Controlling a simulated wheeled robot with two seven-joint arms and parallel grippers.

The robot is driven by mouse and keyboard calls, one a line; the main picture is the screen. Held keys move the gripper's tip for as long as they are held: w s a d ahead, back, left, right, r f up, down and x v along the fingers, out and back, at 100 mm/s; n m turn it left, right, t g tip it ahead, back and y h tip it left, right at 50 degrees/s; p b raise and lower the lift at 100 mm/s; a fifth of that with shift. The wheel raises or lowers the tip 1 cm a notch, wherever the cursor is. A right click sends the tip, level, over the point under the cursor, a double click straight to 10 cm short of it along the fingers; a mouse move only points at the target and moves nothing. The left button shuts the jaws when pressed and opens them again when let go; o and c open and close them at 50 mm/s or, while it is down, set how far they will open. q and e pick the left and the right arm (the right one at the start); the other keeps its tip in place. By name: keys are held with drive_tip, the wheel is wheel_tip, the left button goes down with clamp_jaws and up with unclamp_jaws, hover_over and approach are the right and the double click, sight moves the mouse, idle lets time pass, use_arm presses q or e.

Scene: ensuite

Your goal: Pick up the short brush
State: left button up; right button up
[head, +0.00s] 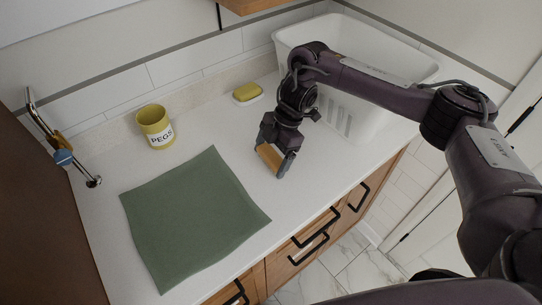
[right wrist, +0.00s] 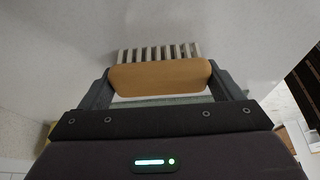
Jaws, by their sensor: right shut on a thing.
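The short brush has a tan, wood-coloured block with rows of pale bristles. In the right wrist view the brush (right wrist: 160,77) lies across between the two fingers, with its bristles past the block. In the head view the brush (head: 269,157) shows as a tan piece at the fingertips, just above or on the counter; I cannot tell if it touches. My right gripper (head: 272,160) is shut on the brush, and it also shows in the right wrist view (right wrist: 160,85). My left gripper is not in view.
A green cloth (head: 190,220) lies flat on the white counter (head: 228,130). A yellow cup marked PEGS (head: 155,130) stands behind it. A yellow soap on a white dish (head: 247,92) and a white basket (head: 375,45) are at the back. Drawers with black handles (head: 310,238) are below the front edge.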

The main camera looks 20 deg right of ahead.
sight(271, 155)
drive_tip(key=shift+w+r, duration=0.1)
drive_tip(key=shift+r, duration=0.3)
wheel_tip(271, 155, up, 19)
drive_tip(key=p, duration=0.1)
drive_tip(key=shift+r, duration=0.1)
drive_tip(key=o, duration=0.4)
drive_tip(key=shift+c, duration=1.3)
